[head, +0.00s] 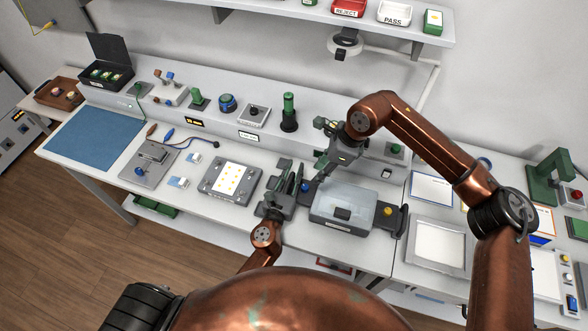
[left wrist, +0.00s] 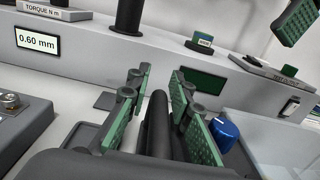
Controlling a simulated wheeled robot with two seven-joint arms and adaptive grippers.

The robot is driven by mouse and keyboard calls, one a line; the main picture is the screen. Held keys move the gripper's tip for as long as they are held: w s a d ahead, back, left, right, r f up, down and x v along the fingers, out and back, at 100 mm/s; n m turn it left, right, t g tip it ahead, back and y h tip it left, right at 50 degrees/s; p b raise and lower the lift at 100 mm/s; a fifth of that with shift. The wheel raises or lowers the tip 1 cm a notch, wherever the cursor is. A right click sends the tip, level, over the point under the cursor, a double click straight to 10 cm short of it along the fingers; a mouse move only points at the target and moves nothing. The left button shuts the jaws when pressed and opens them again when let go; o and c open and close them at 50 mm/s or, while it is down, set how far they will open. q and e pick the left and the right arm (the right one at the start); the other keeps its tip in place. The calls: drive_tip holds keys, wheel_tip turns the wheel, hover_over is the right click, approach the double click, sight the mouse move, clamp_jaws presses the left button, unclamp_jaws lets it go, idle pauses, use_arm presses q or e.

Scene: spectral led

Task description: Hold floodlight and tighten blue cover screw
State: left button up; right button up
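A grey box with a pale, glassy top, which looks like the floodlight (head: 343,208), lies on the bench. A blue knob, likely the blue cover screw (head: 305,186), is at its left end; it also shows in the left wrist view (left wrist: 223,132). A yellow knob (head: 388,211) is at its right end. My left gripper (head: 285,184) is left of the blue knob. Its green pads are apart, with a dark rounded bar (left wrist: 160,125) between them and a visible gap on the left. My right gripper (head: 322,146) is above and behind the box, fingers apart and empty.
An LED board (head: 230,181) with yellow dots lies left of my left gripper. A raised rear ledge carries a green-topped black post (head: 289,112) and a blue dial (head: 227,103). A white panel in a grey frame (head: 438,246) lies to the right. A blue mat (head: 94,138) at far left is clear.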

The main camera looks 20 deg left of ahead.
use_arm(q)
drive_tip(key=shift+c, duration=0.7)
clamp_jaws()
idle(1.2)
